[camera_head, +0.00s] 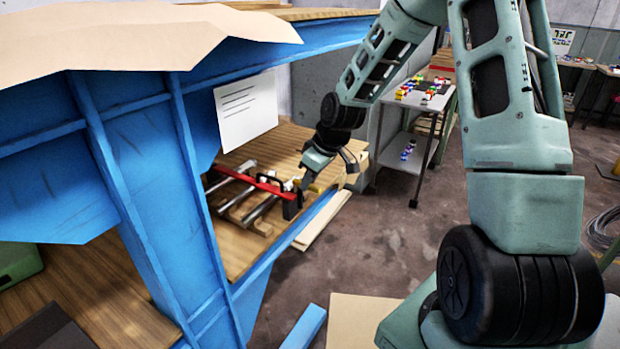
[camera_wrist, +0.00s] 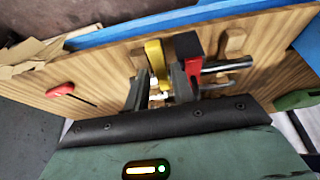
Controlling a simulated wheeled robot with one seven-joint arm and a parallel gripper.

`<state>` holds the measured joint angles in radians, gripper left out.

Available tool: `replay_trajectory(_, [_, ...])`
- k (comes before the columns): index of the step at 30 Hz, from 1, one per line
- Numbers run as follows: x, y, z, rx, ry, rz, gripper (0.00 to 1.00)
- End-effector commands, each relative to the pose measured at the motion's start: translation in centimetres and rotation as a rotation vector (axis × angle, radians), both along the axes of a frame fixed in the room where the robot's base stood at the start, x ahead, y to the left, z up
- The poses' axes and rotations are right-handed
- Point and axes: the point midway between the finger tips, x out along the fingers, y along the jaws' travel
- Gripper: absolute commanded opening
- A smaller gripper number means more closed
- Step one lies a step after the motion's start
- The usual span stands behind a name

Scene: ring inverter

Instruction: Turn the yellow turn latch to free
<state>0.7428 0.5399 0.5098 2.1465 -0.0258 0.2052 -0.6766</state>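The yellow turn latch (camera_wrist: 156,60) shows in the wrist view as an upright yellow piece with a pale part below it. It stands beside a black-topped red bar end (camera_wrist: 188,46) on the wooden board. My gripper (camera_wrist: 158,78) has its two dark fingers apart, one to each side of the latch's line, with a gap visible between them. I cannot tell whether either finger touches the latch. In the head view my gripper (camera_head: 330,172) is low over the right end of the red clamp bar (camera_head: 248,181), and the latch is hard to make out.
Metal rods (camera_head: 262,208) lie under the red bar on the wooden bench. Blue frame posts (camera_head: 195,150) and a hanging white sheet (camera_head: 245,110) stand nearby. A red handle-like piece (camera_wrist: 61,89) lies left in the wrist view. A cart (camera_head: 418,125) stands behind.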

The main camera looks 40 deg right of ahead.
Motion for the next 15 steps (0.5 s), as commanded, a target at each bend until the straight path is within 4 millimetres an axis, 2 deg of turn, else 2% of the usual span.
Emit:
replay_trajectory(10, [0.0, 0.0, 0.1, 0.001, 0.000, -0.002, 0.36])
replay_trajectory(15, [-0.6, -0.3, 1.7, 0.001, -0.002, -0.005, 0.36])
